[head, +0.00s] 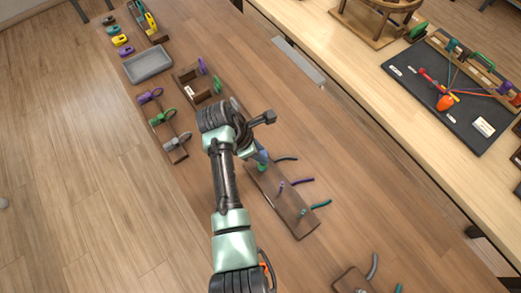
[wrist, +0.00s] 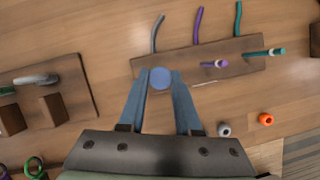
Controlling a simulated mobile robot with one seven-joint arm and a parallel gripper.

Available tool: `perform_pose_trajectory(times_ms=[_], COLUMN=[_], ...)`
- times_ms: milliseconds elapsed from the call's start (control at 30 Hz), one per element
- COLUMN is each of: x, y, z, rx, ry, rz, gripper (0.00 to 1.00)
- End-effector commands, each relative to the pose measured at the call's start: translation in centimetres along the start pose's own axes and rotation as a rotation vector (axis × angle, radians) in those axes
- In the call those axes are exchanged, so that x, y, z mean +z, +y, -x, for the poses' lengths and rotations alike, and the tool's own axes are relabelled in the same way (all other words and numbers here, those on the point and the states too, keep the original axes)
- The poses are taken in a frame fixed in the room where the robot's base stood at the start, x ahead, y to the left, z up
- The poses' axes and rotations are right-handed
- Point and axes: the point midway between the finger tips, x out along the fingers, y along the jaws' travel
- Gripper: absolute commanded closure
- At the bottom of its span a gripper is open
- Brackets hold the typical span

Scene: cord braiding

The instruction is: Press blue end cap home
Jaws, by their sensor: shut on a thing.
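The round blue end cap (wrist: 160,79) sits between the fingertips of my gripper (wrist: 160,72) in the wrist view, at the left end of a brown wooden board (wrist: 235,72). My gripper is shut on the cap. The cap seems to be at the board, but I cannot tell how deep it sits. In the head view the board (head: 297,217) runs down to the right beside my wrist, and my arm hides the cap. A grey cord (wrist: 158,34), a purple cord (wrist: 198,24) and a teal cord (wrist: 238,18) stick out from the board's far side.
A purple-ended peg (wrist: 221,63) and a teal-ended peg (wrist: 278,51) are on the board. A grey ring (wrist: 224,130) and an orange ring (wrist: 266,119) lie near it. A wooden holder (wrist: 85,85) stands at left. A grey tray (head: 148,65) lies farther up the bench.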

Motion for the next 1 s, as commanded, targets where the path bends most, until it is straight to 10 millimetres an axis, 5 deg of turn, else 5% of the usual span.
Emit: perform_pose_trajectory(times_ms=[467, 500, 600, 700, 900, 1000], x=[-0.11, -0.11, -0.12, -0.12, -0.12, -0.13], y=[0.01, 0.01, 0.01, 0.00, 0.00, 0.00], z=[-0.31, -0.31, -0.31, -0.31, -0.31, -0.31], rx=[0.000, 0.000, 0.000, 0.000, 0.000, 0.000], ry=[0.000, 0.000, 0.000, 0.000, 0.000, 0.000], rz=[-0.001, -0.001, 0.000, 0.000, 0.000, 0.000], gripper=[1.00, 0.64, 0.46, 0.33, 0.31, 0.13])
